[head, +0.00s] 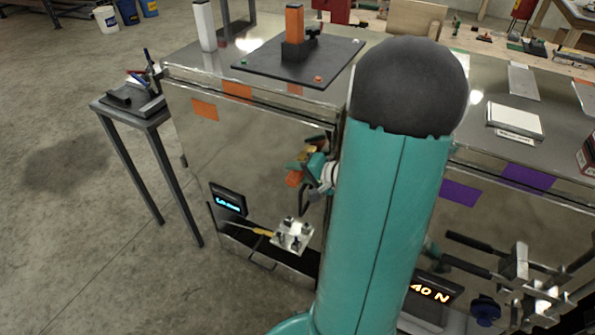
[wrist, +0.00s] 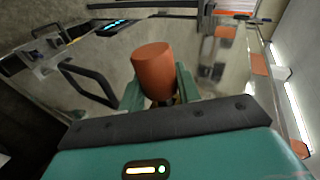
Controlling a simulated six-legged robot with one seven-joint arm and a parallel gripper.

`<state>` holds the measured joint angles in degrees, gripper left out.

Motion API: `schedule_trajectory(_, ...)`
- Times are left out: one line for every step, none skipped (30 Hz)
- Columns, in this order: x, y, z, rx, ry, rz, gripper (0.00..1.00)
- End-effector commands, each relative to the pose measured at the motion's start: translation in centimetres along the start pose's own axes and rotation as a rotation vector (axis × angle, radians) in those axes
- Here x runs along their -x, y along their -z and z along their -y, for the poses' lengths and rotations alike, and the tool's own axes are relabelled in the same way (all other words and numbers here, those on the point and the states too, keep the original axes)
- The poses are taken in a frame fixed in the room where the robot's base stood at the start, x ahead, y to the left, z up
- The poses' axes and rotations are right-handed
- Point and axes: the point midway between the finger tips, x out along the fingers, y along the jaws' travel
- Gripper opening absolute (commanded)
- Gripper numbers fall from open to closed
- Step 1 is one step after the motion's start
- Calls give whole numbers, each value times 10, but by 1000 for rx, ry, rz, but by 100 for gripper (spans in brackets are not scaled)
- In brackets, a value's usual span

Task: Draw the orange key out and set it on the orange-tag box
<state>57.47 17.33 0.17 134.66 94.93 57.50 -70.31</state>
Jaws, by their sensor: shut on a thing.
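The orange key shows in the wrist view as a thick orange cylinder (wrist: 153,68) between the two green fingers of my gripper (wrist: 160,92). In the head view its orange end (head: 294,179) shows beside my gripper (head: 306,167), in front of the box's front face. My gripper is shut on it. The key's far end is hidden, so I cannot tell whether it still sits in a lock. The orange-tag box (head: 230,150) is a metal trailer with orange tags (head: 205,109) on its upper front.
A black plate (head: 330,70) with an orange post (head: 294,24) lies on the box top. A white post (head: 203,26) stands left of it. A lit display (head: 229,200) and metal block (head: 293,236) sit low on the front. A small table (head: 135,113) stands left.

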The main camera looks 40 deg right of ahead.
Motion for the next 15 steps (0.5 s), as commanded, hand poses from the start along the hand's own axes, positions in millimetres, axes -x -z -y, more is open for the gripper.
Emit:
schedule_trajectory(0, -1, 0, 1, 0, 0, 2)
schedule_trajectory(0, -2, 0, 1, 0, 0, 2)
schedule_trajectory(0, -3, 0, 1, 0, 0, 2)
schedule_trajectory(0, -4, 0, 1, 0, 0, 2)
schedule_trajectory(0, -5, 0, 1, 0, 0, 2)
schedule_trajectory(0, -6, 0, 1, 0, 0, 2)
schedule_trajectory(0, -7, 0, 1, 0, 0, 2)
schedule_trajectory(0, -8, 0, 0, 0, 0, 2)
schedule_trajectory(0, -9, 0, 0, 0, 0, 2)
schedule_trajectory(0, -10, 0, -1, 0, 0, 2)
schedule_trajectory(0, -10, 0, -1, 0, 0, 2)
schedule_trajectory(1, -12, 0, -1, 0, 0, 2)
schedule_trajectory(1, -12, 0, -1, 0, 0, 2)
schedule_trajectory(1, -13, 0, -1, 0, 0, 2)
schedule_trajectory(1, -14, 0, -1, 0, 0, 2)
